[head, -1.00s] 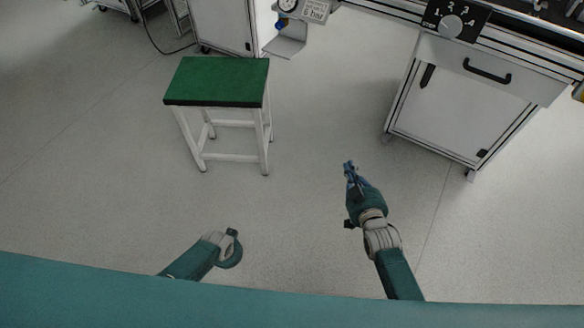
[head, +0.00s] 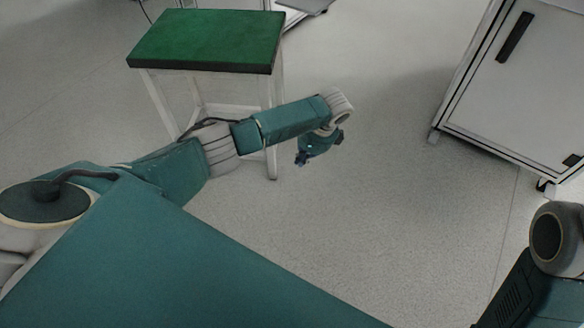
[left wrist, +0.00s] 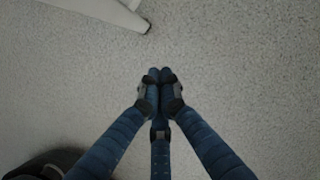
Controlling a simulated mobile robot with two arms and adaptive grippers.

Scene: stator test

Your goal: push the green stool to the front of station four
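The green stool (head: 212,38) stands upright at the upper left in the head view, with a green seat and white legs. My left arm crosses in front of its legs and hides part of them. My left gripper (head: 301,159) hangs low just right of the stool's near right leg; I cannot tell whether the arm touches the stool. In the left wrist view the fingers of my left gripper (left wrist: 160,75) meet with nothing visible between them. A white stool leg (left wrist: 110,12) shows above them, apart from the fingertips. My right gripper is out of view. No station number is readable now.
A white cabinet (head: 530,85) with a black handle stands at the upper right. A grey metal piece (head: 305,6) shows behind the stool at the top edge. The speckled floor (head: 385,130) between stool and cabinet is clear.

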